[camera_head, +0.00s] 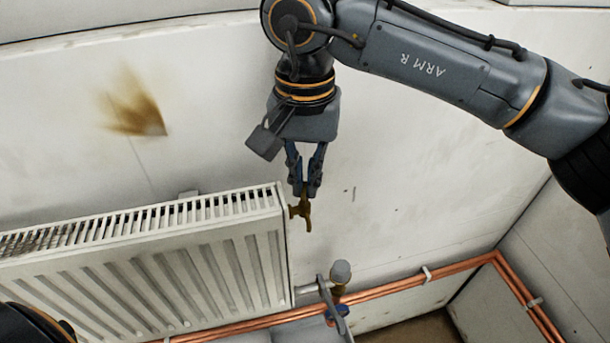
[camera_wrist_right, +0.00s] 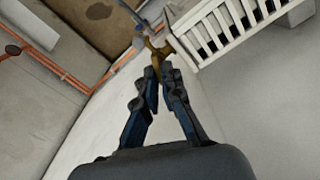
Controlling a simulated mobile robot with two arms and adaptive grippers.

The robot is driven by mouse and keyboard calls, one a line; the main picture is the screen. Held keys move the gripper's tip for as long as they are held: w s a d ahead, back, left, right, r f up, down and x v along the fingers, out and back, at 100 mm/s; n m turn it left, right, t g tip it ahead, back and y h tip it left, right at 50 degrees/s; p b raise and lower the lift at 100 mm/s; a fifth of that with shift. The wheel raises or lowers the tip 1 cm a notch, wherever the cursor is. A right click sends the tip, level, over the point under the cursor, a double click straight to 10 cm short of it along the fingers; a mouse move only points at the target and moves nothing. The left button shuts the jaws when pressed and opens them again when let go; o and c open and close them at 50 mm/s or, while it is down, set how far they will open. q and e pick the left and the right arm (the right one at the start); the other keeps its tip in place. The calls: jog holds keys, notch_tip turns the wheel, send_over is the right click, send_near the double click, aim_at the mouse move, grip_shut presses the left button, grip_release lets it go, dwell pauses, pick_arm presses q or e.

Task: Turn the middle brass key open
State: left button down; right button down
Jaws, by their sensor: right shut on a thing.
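A brass key (camera_head: 301,208) sits at the upper right end of the white radiator (camera_head: 250,235). My right gripper (camera_head: 305,186) comes down from above and is shut on the key's upper part. In the right wrist view the brass key (camera_wrist_right: 157,50) shows between the fingertips of my right gripper (camera_wrist_right: 163,70), beside the radiator's grille (camera_wrist_right: 225,30). Only this one brass key is clear to me. A dark part with an orange ring at the lower left of the head view looks like my left arm; its gripper does not show.
Below the key, a valve with a grey cap (camera_head: 340,271) and a grey lever (camera_head: 326,297) stands at the radiator's lower right. Copper pipes (camera_head: 400,287) run along the wall's foot. A brown stain (camera_head: 135,105) marks the wall. The wall right of the key is clear.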

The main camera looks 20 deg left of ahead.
jog(key=shift+r, duration=0.1)
jog(key=c, duration=1.5)
grip_release()
